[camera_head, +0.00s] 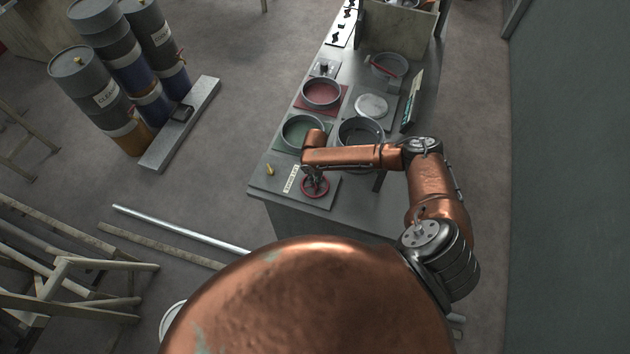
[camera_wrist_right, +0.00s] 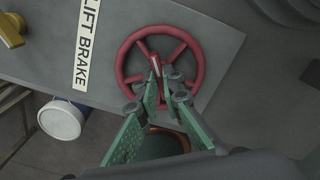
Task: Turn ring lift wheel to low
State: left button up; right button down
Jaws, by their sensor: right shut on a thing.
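The red ring lift wheel (camera_head: 314,186) lies near the front end of the long grey bench, on a grey plate. In the right wrist view the wheel (camera_wrist_right: 186,40) shows its red rim, spokes and a paler grip near its middle. My right gripper (camera_wrist_right: 165,76) is over the lower part of the wheel, its green fingers closed on the wheel's inner part. In the head view my right gripper (camera_head: 313,178) reaches down onto the wheel from above. The wheel's hub is partly hidden by the fingers. My left gripper is not in view.
A white label reading LIFT BRAKE (camera_wrist_right: 88,42) and a brass piece (camera_head: 269,170) are left of the wheel. A green pan (camera_head: 285,133), a red pan (camera_head: 321,107) and a dark round pan (camera_head: 346,130) stand farther back. Drums (camera_head: 98,88) stand on the floor at left.

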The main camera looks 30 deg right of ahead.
jog(key=shift+s+f, duration=0.15)
dwell(0.4)
jog(key=c, duration=2.1)
grip_release()
jog(key=shift+r, duration=0.25)
notch_tip(320, 180, up, 12)
jog(key=shift+f, duration=0.15)
